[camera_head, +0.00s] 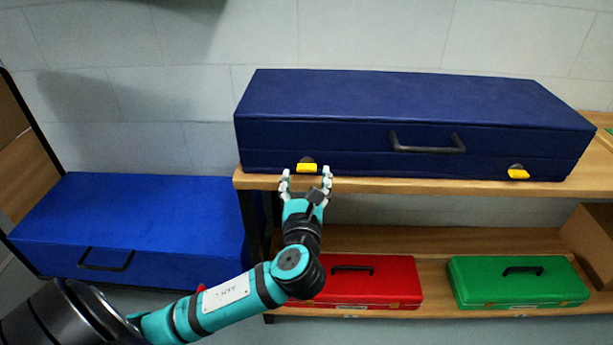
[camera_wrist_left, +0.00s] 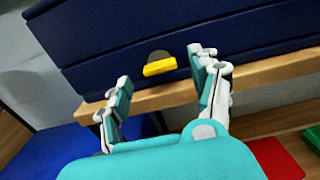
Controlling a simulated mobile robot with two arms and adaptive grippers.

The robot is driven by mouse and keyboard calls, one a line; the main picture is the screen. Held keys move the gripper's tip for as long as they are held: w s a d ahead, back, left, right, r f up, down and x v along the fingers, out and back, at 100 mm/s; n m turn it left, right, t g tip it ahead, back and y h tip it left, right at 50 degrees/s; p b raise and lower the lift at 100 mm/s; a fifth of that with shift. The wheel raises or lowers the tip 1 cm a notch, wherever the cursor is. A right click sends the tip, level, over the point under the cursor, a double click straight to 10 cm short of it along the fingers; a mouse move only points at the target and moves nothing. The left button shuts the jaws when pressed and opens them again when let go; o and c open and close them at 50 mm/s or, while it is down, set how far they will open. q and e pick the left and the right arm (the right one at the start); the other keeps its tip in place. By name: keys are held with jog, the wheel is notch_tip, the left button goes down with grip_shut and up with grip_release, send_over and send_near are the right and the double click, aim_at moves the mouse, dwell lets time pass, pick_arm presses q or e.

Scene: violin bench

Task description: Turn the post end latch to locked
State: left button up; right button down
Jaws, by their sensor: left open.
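A long dark blue case (camera_head: 330,130) lies shut on the wooden bench top. On its front are two yellow latches, a left one (camera_head: 307,167) and a right one (camera_head: 518,174). I cannot tell which of them is the post end latch. My left gripper (camera_head: 306,174) is open in front of the left latch. In the left wrist view this yellow latch (camera_wrist_left: 160,67) shows beyond and between the open fingers (camera_wrist_left: 160,72), its bar nearly level with the case edge. No contact shows. My right gripper is not in view.
A black handle (camera_head: 428,148) stands out from the case front between the latches. A brighter blue case (camera_head: 130,215) lies lower at left. A red case (camera_head: 370,285) and a green case (camera_head: 520,280) lie on the lower shelf. The bench edge (camera_head: 420,185) runs just below the latches.

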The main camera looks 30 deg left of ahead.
pick_arm(q)
jog(key=shift+x, duration=1.05)
jog(key=c, duration=1.2)
